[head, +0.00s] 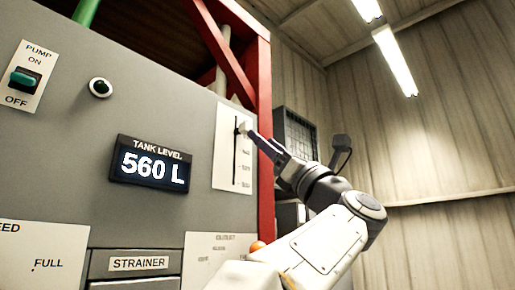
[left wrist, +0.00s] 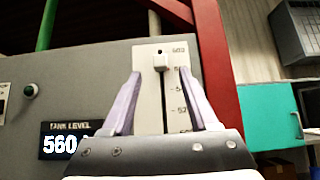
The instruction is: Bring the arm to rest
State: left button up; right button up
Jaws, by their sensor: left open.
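My left gripper (head: 252,134) is up at the right part of the grey control panel (head: 195,95), in front of the white slider scale (head: 229,172). In the left wrist view its two pale purple fingers (left wrist: 158,74) are apart, one on each side of the scale. The light slider knob (left wrist: 161,62) sits near the top of its slot, just beyond the fingertips. I cannot tell whether a finger touches it. The knob also shows by the fingertips in the head view (head: 243,127). My right gripper is not in view.
The tank level display (head: 150,166) reads 560 L. A teal pump switch (head: 24,79) and a round green button (head: 100,87) are on the panel's left. A red frame post (head: 265,90) stands at the panel's right edge. A strainer drawer (head: 136,263) is below.

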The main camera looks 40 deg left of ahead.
pick_arm(q)
jog(key=shift+d+f+g, duration=0.3)
jog(key=shift+d+f, duration=0.15)
jog(key=shift+d, duration=0.05)
